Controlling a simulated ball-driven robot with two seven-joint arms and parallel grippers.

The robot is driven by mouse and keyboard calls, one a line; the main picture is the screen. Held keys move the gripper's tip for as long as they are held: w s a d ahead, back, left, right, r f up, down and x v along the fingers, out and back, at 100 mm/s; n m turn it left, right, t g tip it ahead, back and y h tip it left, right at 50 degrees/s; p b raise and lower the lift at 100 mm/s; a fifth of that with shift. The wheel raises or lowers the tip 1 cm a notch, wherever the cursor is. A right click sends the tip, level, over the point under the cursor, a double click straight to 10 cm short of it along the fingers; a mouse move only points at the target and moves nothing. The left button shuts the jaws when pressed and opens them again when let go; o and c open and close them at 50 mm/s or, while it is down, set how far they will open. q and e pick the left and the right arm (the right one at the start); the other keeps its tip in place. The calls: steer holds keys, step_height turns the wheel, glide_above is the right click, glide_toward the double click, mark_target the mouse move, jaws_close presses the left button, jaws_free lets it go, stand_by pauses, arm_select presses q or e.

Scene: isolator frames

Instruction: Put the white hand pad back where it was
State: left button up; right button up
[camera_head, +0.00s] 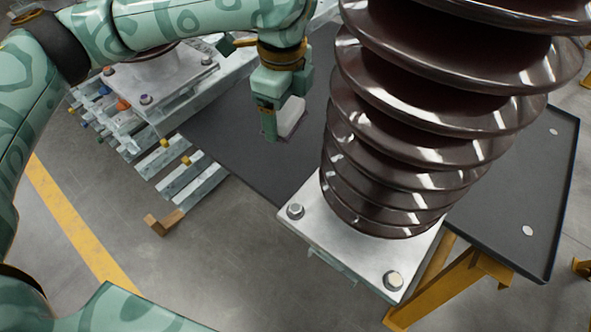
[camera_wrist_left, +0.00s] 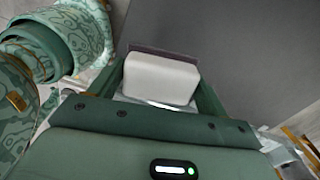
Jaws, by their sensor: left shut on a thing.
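The white hand pad (camera_head: 291,117) is a small white block in the head view. My left gripper (camera_head: 277,122) is shut on it, over the dark tray (camera_head: 233,125). In the left wrist view the pad (camera_wrist_left: 160,78) sits between the two fingers of my left gripper (camera_wrist_left: 163,85), with a thin dark strip along its far edge. I cannot tell whether the pad touches the tray surface. My right gripper is not in view.
A large brown ribbed insulator (camera_head: 400,150) on a metal base plate (camera_head: 345,247) stands right of my left gripper. A metal frame with rails (camera_head: 190,175) is at the left. The tray's right part holds two small pale discs (camera_head: 527,230).

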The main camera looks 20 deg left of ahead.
arm_select(q)
steer(key=m+b, duration=0.2)
glide_above(291, 162)
step_height(291, 162, down, 4)
steer(key=shift+f, duration=0.1)
steer(key=shift+m, duration=0.3)
step_height(291, 162, down, 7)
steer(key=b, duration=0.4)
steer(key=shift+b, duration=0.3)
steer(key=shift+f+b, duration=0.45)
steer(key=shift+b, duration=0.05)
steer(key=shift+f+b, duration=0.6)
steer(key=shift+f, duration=0.25)
steer(key=shift+s+r, duration=0.1)
steer(key=shift+r, duration=0.05)
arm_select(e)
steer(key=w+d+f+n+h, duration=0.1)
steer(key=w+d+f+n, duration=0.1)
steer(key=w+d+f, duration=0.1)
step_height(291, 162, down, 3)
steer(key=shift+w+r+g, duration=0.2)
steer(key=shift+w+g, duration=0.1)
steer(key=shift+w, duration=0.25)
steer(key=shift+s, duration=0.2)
arm_select(q)
steer(key=o, duration=1)
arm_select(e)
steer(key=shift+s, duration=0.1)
